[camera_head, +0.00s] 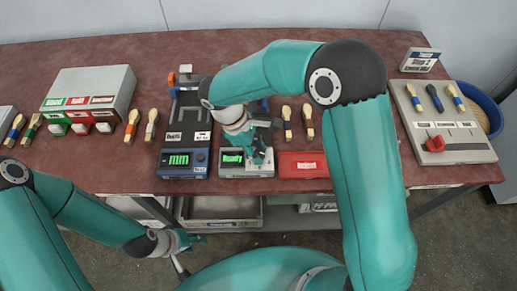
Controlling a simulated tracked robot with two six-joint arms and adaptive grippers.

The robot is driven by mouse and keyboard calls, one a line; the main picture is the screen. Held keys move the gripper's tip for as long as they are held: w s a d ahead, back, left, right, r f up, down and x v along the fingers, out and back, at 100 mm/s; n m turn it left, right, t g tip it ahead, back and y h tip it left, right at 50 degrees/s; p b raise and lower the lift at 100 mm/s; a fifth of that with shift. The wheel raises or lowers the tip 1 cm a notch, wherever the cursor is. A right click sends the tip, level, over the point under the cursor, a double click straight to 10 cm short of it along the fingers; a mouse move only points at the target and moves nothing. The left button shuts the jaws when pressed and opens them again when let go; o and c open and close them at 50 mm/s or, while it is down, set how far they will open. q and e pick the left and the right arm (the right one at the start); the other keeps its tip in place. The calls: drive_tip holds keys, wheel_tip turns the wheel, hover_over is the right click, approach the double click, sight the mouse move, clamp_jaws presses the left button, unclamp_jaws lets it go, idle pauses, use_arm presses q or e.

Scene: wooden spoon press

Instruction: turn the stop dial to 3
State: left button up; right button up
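My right gripper (260,152) reaches in from the right and points down just above a grey unit (246,171) with a lit green display. Its fingers are small and dark, and I cannot tell whether they are open or touching anything. The gripper and arm cover much of this unit, and I cannot make out a stop dial on it. A blue-grey machine (185,140) with a green display stands to its left; no dial is clear there either. My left gripper (190,243) hangs below the table's front edge, away from the machines; its fingers are too small to read.

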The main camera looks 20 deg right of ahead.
drive_tip(key=o, duration=0.4)
drive_tip(key=shift+s+d, duration=0.1)
drive_tip(key=shift+s, duration=0.1)
drive_tip(key=shift+w, duration=0.1)
drive_tip(key=v, duration=1.2)
drive_tip(key=shift+w+f, duration=0.1)
